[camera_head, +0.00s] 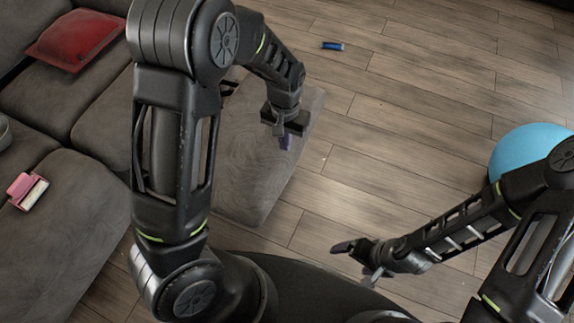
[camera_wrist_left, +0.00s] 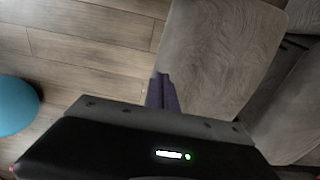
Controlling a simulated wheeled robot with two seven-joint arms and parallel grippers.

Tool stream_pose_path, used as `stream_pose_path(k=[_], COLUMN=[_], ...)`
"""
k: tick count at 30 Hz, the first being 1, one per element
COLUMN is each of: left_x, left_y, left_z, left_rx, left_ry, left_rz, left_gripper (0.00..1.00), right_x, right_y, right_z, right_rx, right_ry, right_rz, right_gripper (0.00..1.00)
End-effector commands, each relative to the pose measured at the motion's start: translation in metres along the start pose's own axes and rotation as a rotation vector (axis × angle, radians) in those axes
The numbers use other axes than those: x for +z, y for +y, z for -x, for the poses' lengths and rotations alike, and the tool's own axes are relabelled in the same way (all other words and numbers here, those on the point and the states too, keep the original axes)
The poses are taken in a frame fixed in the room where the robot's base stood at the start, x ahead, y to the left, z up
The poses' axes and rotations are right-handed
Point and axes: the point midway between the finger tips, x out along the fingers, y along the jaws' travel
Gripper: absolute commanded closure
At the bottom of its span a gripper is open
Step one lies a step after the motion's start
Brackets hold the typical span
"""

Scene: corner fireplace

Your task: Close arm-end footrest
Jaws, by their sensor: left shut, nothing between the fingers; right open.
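The footrest (camera_head: 243,182) is a grey upholstered panel that sticks out from the sofa over the wooden floor. It also shows in the left wrist view (camera_wrist_left: 215,60), right of my fingers. My left gripper (camera_head: 286,143) is shut and empty, with its purple fingertips at the footrest's outer edge. The left wrist view shows these fingers (camera_wrist_left: 162,93) together, overlapping the edge; I cannot tell whether they touch it. My right gripper (camera_head: 357,258) is open and empty above the floor at the lower right, away from the footrest. My left arm hides part of the footrest's sofa side.
The grey sofa (camera_head: 60,105) fills the left, with a red cushion (camera_head: 75,38) and a pink object (camera_head: 27,190) on it. A blue ball (camera_head: 525,150) lies at the right. A small blue item (camera_head: 333,45) lies on the floor. The middle floor is mostly clear.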

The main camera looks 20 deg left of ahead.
Motion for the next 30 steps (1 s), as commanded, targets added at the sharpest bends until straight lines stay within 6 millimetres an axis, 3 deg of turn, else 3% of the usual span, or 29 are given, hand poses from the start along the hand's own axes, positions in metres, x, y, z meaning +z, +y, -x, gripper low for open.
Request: stream_pose_path(k=[5, 11, 24, 30], left_x=[0.0, 0.001, 0.001, 0.0], left_y=[0.0, 0.0, 0.0, 0.0], left_z=[-0.005, -0.026, -0.112, -0.135], left_rx=[0.0, 0.0, 0.0, 0.0], left_ry=[-0.001, -0.003, -0.002, -0.001], left_rz=[0.0, 0.0, -0.001, 0.0], left_gripper=[1.0, 1.0, 1.0, 1.0], right_x=[0.0, 0.0, 0.0, 0.0], right_y=[0.001, 0.002, 0.008, 0.009], right_z=[-0.001, -0.005, -0.02, -0.024], right_rx=[0.0, 0.0, 0.0, 0.0], right_ry=[0.0, 0.001, 0.001, 0.001], right_rz=[0.0, 0.0, 0.0, 0.0], right_gripper=[0.1, 0.1, 0.1, 0.1])
